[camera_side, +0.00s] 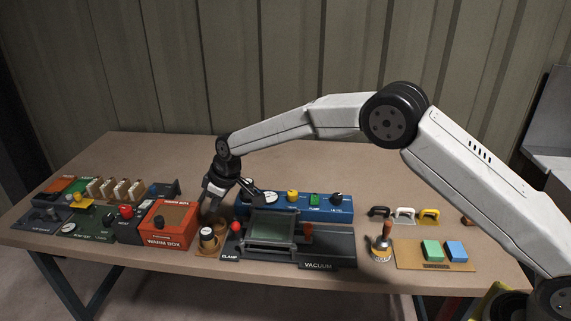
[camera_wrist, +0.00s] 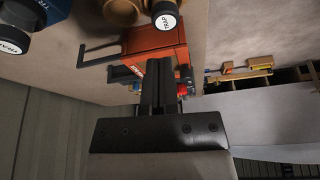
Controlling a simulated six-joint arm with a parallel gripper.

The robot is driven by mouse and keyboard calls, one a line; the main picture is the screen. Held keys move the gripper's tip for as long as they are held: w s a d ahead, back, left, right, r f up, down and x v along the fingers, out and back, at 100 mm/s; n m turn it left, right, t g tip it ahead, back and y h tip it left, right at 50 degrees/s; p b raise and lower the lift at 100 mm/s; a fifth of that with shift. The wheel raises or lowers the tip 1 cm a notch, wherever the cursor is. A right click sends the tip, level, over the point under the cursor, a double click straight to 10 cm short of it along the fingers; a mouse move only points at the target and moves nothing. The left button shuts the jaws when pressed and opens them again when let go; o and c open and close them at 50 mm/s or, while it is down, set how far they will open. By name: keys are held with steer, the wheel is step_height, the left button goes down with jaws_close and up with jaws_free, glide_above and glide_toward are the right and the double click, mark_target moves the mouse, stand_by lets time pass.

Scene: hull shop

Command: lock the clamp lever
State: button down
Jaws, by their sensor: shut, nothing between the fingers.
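The clamp lever (camera_side: 236,228) is a short lever with a red ball knob, at the left end of the dark vacuum station, just above the CLAMP label (camera_side: 230,257). I cannot tell from its angle whether it is locked. My gripper (camera_side: 208,208) is up and to the left of the knob in the side view, pointing down and apart from it. Its fingers are together and empty, and they also show in the wrist view (camera_wrist: 160,88). The lever is not visible in the wrist view. The vacuum station (camera_side: 317,264) carries a tilted frame with a greenish panel.
The orange warm box (camera_side: 168,236) is left of my gripper and fills the wrist view's middle (camera_wrist: 152,40). A jar with a pale lid (camera_side: 207,233) stands close below my gripper. A blue control box (camera_side: 330,212) lies behind the station. The table's back is clear.

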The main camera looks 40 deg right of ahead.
steer(key=shift+s+d+f, duration=0.25)
steer(key=shift+s+f, duration=0.15)
steer(key=shift+f, duration=0.25)
steer(key=shift+s+d+f, duration=0.3)
steer(key=shift+s+f, duration=0.05)
steer(key=shift+f, duration=0.35)
steer(key=shift+s+d+f, duration=0.25)
steer(key=shift+s+f, duration=0.15)
steer(key=shift+f, duration=0.25)
